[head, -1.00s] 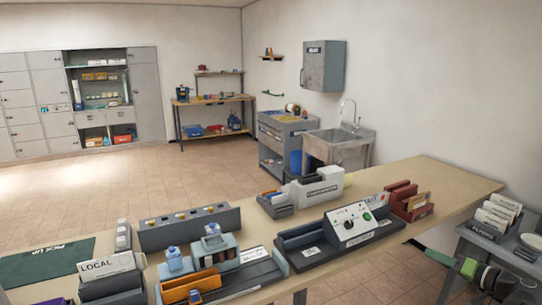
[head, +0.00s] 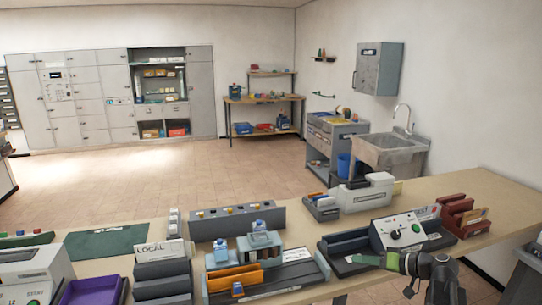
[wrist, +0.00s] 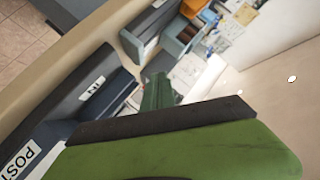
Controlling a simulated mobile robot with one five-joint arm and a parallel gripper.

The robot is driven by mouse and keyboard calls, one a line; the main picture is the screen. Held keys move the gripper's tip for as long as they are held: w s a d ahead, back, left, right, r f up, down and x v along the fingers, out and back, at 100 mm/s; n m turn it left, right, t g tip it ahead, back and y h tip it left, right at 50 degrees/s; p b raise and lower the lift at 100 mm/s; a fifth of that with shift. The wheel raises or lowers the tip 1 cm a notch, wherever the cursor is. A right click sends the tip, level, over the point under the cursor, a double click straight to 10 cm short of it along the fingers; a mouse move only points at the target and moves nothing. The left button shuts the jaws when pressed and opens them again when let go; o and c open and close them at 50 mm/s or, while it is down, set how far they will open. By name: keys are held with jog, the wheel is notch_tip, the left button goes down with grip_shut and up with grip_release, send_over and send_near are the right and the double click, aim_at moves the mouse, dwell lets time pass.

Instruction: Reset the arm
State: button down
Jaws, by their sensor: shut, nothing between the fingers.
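My gripper (head: 368,260) is green and shows at the lower right of the head view, with my dark arm behind it. It is in front of the dark grey postage machine (head: 397,232) with its white control panel, over the near edge of the table. In the wrist view my gripper (wrist: 159,90) points away from the camera, its narrow green fingers together with nothing held. A dark grey unit with an "IN" label (wrist: 92,88) lies to their left there. Whether the gripper touches anything cannot be told.
The long table (head: 480,190) carries letter trays, a purple tray (head: 92,291), a green mat (head: 107,241) and a red letter rack (head: 465,217). A sink (head: 391,152) and lockers (head: 95,105) stand behind. The tiled floor between is clear.

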jog(key=s+a+f+n+g+h+p, duration=0.1)
jog(key=s+a+f+g+h, duration=0.4)
jog(key=a, duration=0.7)
jog(key=s+a+f+n+g, duration=0.25)
jog(key=a+f, duration=0.35)
jog(key=a, duration=0.6)
jog(key=s+d+f+m+h, duration=0.1)
jog(key=s+d+m+h, duration=0.1)
jog(key=d+h, duration=0.1)
jog(key=s+d+f+m+g+h, duration=0.1)
jog(key=s+d+f+m+h, duration=0.1)
jog(key=d, duration=0.4)
jog(key=shift+d+f+m+h, duration=0.15)
jog(key=shift+m+h, duration=0.25)
jog(key=shift+m, duration=0.25)
jog(key=shift+s+g, duration=0.1)
jog(key=shift+g, duration=0.15)
